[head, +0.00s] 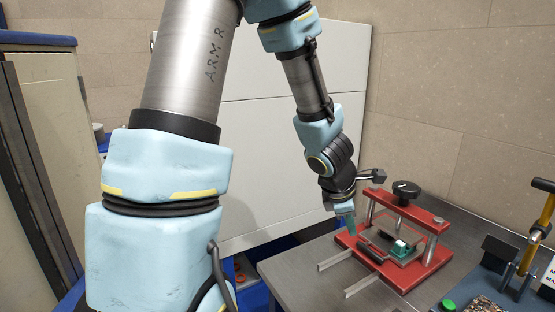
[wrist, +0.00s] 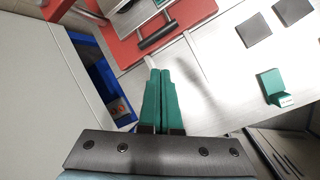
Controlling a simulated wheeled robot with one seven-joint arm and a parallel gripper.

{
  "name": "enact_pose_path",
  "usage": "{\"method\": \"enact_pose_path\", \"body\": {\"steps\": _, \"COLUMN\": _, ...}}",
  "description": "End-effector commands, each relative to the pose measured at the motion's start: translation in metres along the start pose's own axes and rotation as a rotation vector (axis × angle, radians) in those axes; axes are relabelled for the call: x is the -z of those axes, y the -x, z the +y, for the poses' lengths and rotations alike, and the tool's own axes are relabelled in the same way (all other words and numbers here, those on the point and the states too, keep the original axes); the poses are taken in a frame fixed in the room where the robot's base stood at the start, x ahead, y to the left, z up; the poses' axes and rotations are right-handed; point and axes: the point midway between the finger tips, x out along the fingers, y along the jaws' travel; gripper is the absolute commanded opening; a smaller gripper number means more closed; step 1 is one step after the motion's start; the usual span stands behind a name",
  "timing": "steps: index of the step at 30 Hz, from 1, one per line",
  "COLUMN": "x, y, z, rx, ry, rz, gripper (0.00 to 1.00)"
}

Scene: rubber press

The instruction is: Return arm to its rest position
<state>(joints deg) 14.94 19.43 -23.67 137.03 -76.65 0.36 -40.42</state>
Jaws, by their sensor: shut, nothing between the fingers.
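My arm fills the left and middle of the head view, and it bends down toward the metal table (head: 305,267). My gripper (head: 351,224) is in front of the left side of the red press (head: 432,262). In the wrist view my gripper (wrist: 160,72) has its two green fingers side by side, shut and empty. The press (wrist: 130,48) shows ahead of the fingertips in that view, with its black handle (wrist: 157,36). A gap between fingertips and press is hard to judge.
Flat dark squares (wrist: 254,30) and a green block (wrist: 273,86) are on the table in the wrist view. A yellow-handled tool (head: 541,215) and a green button (head: 448,305) are at the right. A large white panel (head: 270,160) stands behind my arm.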

Motion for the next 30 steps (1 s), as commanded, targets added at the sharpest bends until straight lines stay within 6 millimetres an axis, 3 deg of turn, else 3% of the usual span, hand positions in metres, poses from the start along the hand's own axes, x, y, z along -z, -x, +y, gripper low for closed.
{"method": "enact_pose_path", "body": {"steps": 6, "x": 0.078, "y": 0.028, "z": -0.002, "rx": 0.036, "ry": -0.619, "rz": 0.044, "gripper": 0.0}}
{"method": "enact_pose_path", "body": {"steps": 12, "x": 0.156, "y": 0.062, "z": -0.029, "rx": 0.186, "ry": -1.125, "rz": 0.099, "gripper": 0.0}}
{"method": "enact_pose_path", "body": {"steps": 16, "x": 0.197, "y": 0.081, "z": -0.047, "rx": 0.296, "ry": -1.354, "rz": 0.118, "gripper": 0.0}}
{"method": "enact_pose_path", "body": {"steps": 21, "x": 0.224, "y": 0.096, "z": -0.06, "rx": 0.383, "ry": -1.501, "rz": 0.123, "gripper": 0.0}}
{"method": "enact_pose_path", "body": {"steps": 30, "x": 0.227, "y": 0.099, "z": -0.062, "rx": 0.397, "ry": -1.524, "rz": 0.123, "gripper": 0.0}}
